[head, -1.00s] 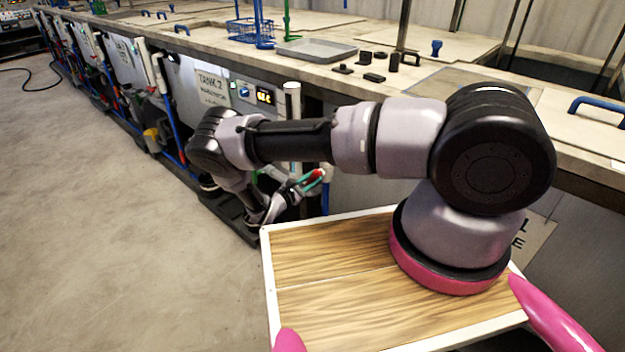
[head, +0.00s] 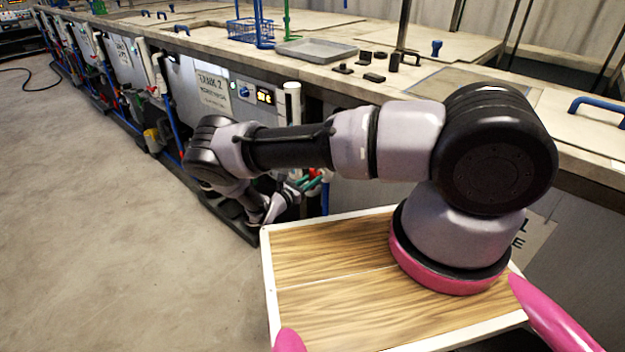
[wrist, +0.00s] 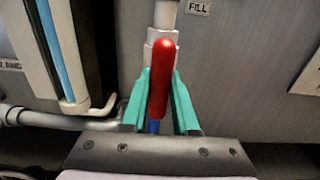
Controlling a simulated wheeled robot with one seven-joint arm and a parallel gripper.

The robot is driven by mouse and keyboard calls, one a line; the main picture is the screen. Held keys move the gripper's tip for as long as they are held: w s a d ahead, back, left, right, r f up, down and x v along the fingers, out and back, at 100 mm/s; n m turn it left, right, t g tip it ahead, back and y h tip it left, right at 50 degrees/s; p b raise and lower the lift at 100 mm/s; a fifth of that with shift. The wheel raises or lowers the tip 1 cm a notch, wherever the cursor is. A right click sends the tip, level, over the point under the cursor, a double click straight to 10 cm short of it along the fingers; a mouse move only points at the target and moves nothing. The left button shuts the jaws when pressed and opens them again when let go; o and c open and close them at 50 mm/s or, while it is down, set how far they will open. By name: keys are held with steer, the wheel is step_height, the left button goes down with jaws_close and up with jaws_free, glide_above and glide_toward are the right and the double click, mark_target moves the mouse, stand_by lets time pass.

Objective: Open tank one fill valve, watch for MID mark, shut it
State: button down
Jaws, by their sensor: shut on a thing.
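The red fill valve lever (wrist: 162,75) is in the middle of the wrist view, below a FILL label (wrist: 198,7) and in front of a white vertical pipe (wrist: 165,14). My gripper (wrist: 159,98) has its teal fingers on both sides of the lever and is shut on it. The lever looks roughly in line with the pipe, but its exact angle is unclear. A sight tube (wrist: 57,45) with a blue strip stands at the left; no MID mark is readable. In the head view my gripper (head: 307,184) is low by the tank front, partly hidden by my arm.
A grey pipe (wrist: 55,119) runs across the left of the wrist view. In the head view, a TANK 2 sign (head: 213,85) and a control panel (head: 252,93) are on the tank front. A grey tray (head: 316,50) lies on the worktop.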

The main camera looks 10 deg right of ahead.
steer(key=c, duration=0.7)
jaws_free()
steer(key=v, duration=1.1)
